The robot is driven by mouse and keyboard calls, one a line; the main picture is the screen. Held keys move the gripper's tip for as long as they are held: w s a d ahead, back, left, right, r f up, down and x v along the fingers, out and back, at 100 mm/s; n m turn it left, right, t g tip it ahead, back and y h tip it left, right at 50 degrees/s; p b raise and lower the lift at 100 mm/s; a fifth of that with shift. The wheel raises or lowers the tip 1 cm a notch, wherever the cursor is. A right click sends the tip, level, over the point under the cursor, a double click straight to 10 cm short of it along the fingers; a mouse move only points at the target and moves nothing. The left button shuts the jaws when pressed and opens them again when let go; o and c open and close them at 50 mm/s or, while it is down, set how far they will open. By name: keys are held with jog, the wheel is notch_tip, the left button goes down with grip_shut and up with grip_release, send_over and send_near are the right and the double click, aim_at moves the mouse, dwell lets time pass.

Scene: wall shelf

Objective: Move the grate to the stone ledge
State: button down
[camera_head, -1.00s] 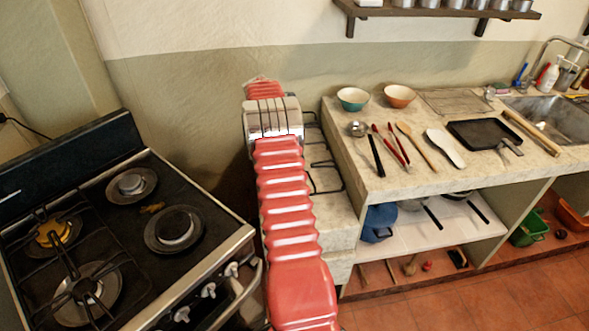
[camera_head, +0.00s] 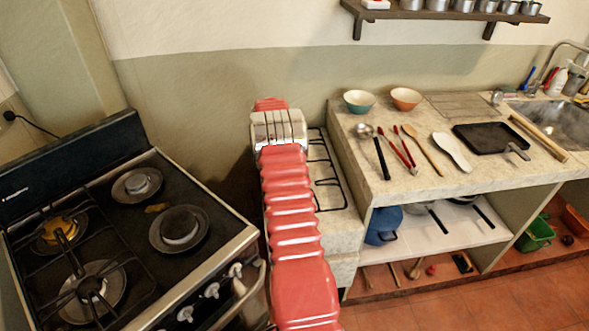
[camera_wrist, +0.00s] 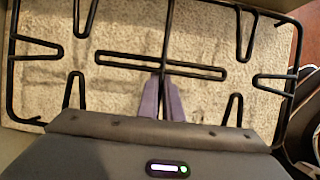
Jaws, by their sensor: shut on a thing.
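The grate (camera_wrist: 160,66) is a black wire frame with inward prongs and a slotted centre bar. My gripper (camera_wrist: 162,92) is shut on its centre bar in the wrist view. The pale stone ledge (camera_wrist: 225,50) lies under the grate there. In the head view the right part of the grate (camera_head: 326,178) shows over the stone ledge (camera_head: 342,232), between the stove and the counter. My red arm hides the rest of the grate and the gripper's fingers. I cannot tell whether the grate touches the ledge.
The stove (camera_head: 240,246) stands left, with another grate (camera_head: 62,236) over its left burners and its right burners bare. The higher counter (camera_head: 400,200) borders the ledge on the right, with bowls, utensils and a black pan (camera_head: 488,139). The wall rises behind.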

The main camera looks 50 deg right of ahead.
jog(key=shift+f, duration=1.25)
jog(key=c, duration=1.9)
grip_release()
jog(key=shift+c, duration=0.2)
jog(key=v, duration=1.2)
